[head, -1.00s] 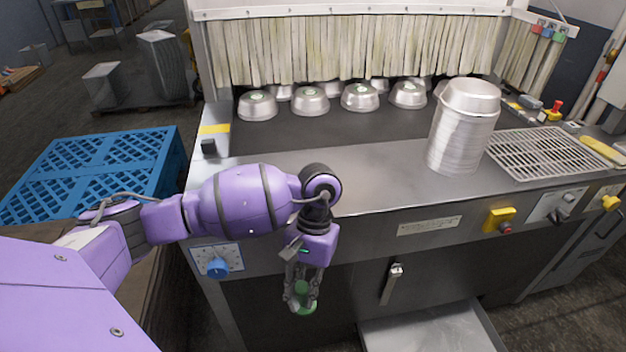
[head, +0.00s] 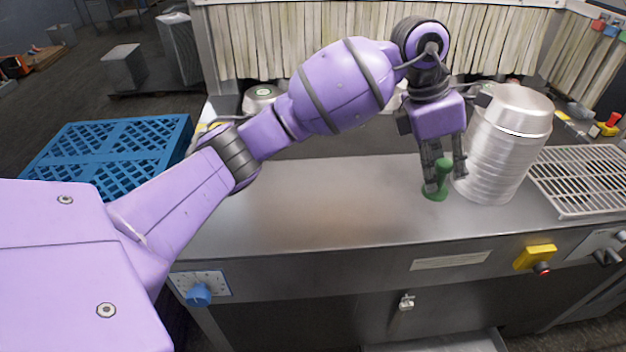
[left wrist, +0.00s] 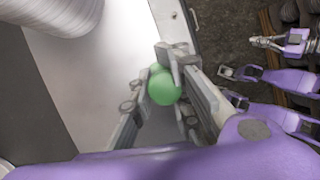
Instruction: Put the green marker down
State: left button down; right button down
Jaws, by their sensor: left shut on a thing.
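The green marker (head: 438,184) is a small peg with a round knob on top and a wider round base. My left gripper (head: 444,172) points down and is shut on it, over the steel counter (head: 330,200) just left of the tall pan stack (head: 497,150). The marker looks upright, its base at or just above the counter; I cannot tell whether it touches. In the left wrist view its knob (left wrist: 164,86) shows between the fingers. Small purple and grey parts at the upper right there may include my right gripper (left wrist: 264,42); its jaws are too small to read.
A metal grate (head: 585,178) lies right of the stack. Strip curtains (head: 310,45) hang behind the counter, with an upturned pan (head: 262,97) near them. A blue pallet (head: 110,150) stands at the left. The counter left of the marker is clear.

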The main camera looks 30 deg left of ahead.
pick_arm(q)
jog(key=shift+w+a+r, duration=0.15)
jog(key=a+f, duration=0.3)
jog(key=a, duration=0.1)
jog(key=s+a+f+p, duration=0.1)
jog(key=a+f, duration=0.1)
jog(key=a, duration=0.2)
jog(key=a+f+p, duration=0.1)
jog(key=a+f, duration=0.2)
jog(key=a, duration=0.1)
jog(key=shift+s+a+f, duration=0.2)
jog(key=shift+a+f, duration=0.15)
jog(key=shift+a, duration=0.05)
jog(key=f, duration=0.3)
jog(key=shift+s+a+f, duration=0.1)
jog(key=shift+a+f, duration=0.05)
jog(key=shift+a, duration=0.2)
jog(key=shift+f, duration=0.3)
